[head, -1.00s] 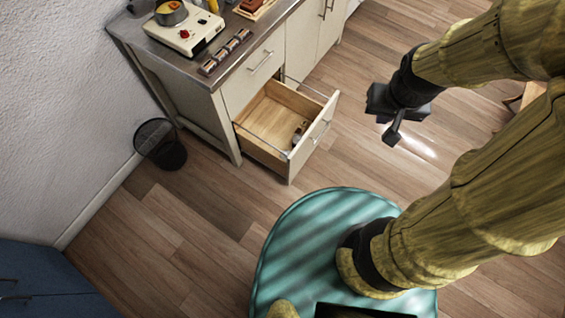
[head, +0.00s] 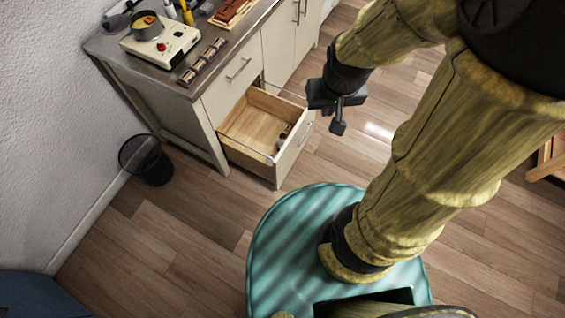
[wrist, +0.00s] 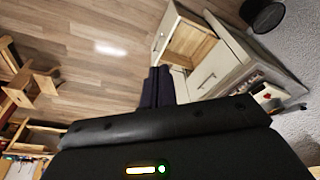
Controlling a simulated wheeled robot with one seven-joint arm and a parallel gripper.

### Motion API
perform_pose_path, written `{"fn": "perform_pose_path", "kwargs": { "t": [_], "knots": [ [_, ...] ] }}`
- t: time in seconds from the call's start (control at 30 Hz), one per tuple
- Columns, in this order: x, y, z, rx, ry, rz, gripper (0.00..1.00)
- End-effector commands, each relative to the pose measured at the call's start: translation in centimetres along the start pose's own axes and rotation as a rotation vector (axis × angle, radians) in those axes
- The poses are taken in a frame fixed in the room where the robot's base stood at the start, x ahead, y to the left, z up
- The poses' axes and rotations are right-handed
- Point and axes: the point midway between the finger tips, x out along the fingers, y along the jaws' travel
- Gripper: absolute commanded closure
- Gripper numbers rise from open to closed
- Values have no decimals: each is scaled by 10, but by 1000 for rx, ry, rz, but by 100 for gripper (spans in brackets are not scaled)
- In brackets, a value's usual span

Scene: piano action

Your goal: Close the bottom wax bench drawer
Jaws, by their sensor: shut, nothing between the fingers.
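The bottom wax bench drawer (head: 290,155) is pulled out of the white bench (head: 168,120). Its wooden inside is bare except for a small dark item (head: 284,137) near the front panel. My gripper (head: 338,128) is shut and empty, in the air to the right of the drawer front in the head view, apart from it. In the wrist view the closed fingers (wrist: 158,86) point toward the bench, and the open drawer (wrist: 190,42) shows just beyond them to the right. The drawer above (head: 238,72) is closed.
The bench top holds a wax heater with a pot (head: 160,42), a dark row of small blocks (head: 203,62) and a brown tray (head: 232,10). A black wire bin (head: 147,160) stands left of the bench. The floor before the drawer is clear.

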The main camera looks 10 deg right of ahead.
Motion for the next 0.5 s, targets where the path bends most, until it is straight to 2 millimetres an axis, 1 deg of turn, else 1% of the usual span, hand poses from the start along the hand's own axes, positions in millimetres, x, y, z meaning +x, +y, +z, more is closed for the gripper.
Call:
{"fn": "perform_pose_path", "kwargs": {
  "t": [0.07,0.17,0.27,0.3,0.37,0.4,0.47,0.5],
  "knots": [
    [8,1,0,4,-2,3,100],
    [28,5,0,11,-8,13,100],
    [62,12,0,29,-17,26,100],
    [78,16,0,34,-22,30,100],
    [104,21,-1,49,-26,34,100],
    [122,24,-2,57,-30,35,100],
    [148,28,-2,72,-35,34,100],
    [165,31,-2,82,-36,31,100]
  ]
}}
